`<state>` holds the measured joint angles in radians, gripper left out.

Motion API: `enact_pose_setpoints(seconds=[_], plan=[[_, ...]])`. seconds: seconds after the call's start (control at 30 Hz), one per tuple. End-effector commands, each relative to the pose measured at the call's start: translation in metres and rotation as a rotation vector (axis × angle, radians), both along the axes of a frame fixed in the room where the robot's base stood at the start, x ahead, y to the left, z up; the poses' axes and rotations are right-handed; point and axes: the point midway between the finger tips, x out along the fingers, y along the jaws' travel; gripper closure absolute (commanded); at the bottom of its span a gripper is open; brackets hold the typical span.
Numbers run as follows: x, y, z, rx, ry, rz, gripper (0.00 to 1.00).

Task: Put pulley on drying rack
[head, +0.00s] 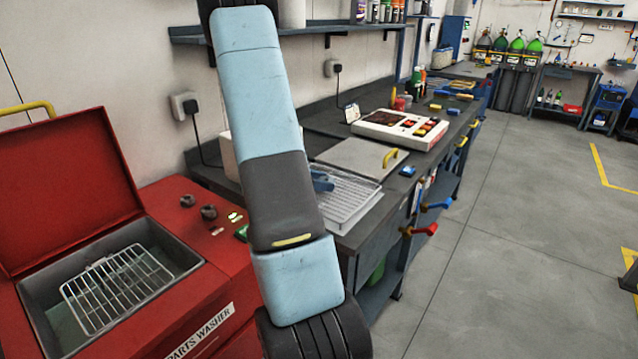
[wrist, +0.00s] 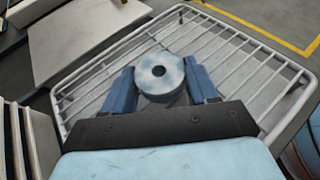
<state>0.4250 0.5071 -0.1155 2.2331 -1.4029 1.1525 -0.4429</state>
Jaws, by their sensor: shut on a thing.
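The pulley (wrist: 160,75) is a pale round disc with a dark centre hole. In the wrist view it sits between the two blue fingers of my gripper (wrist: 162,84), which is shut on it. The drying rack (wrist: 255,62) is a white wire rack below and around the pulley in the wrist view. I cannot tell whether the pulley touches the wires. In the head view the drying rack (head: 350,197) lies on the bench behind my arm. There a small blue part of my gripper (head: 322,181) shows over the rack, and the pulley is hidden.
A red parts washer (head: 225,262) with its lid up and a wire basket inside stands at the left. Red and blue handles stick out at the bench front.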

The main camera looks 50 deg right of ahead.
Motion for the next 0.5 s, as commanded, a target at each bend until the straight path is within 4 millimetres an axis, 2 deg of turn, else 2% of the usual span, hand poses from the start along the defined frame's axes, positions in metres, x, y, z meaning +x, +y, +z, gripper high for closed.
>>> enact_pose_setpoints(seconds=[0.5], plan=[[0.0,0.001,-0.014,0.006,0.001,0.002,0.94]])
